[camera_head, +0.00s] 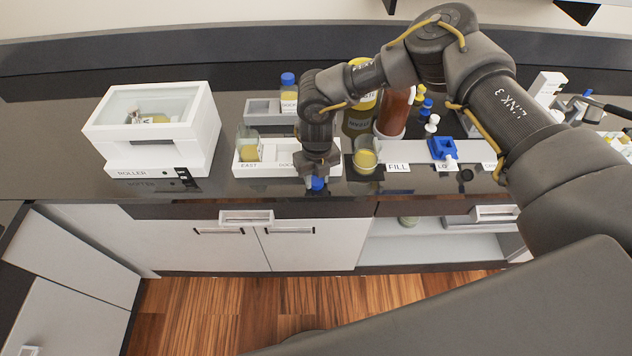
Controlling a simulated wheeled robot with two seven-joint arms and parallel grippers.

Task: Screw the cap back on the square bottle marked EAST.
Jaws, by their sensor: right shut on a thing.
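The square bottle (247,146) is clear, with yellow liquid low inside, and stands upright above the EAST label on the white rack (284,171). No cap shows on its top. My right gripper (317,178) points down just in front of the rack's right part, to the right of the bottle. It is shut on a blue cap (317,185), which shows below the fingers; the fingers hide part of it. My left gripper is not in view.
A white ROLLER box (150,165) stands left. Behind the rack is a blue-capped bottle (289,95) at a dock. A beaker of yellow liquid (365,155) stands by the FILL label. A red-brown cylinder (393,112) and blue fixture (443,148) are further right.

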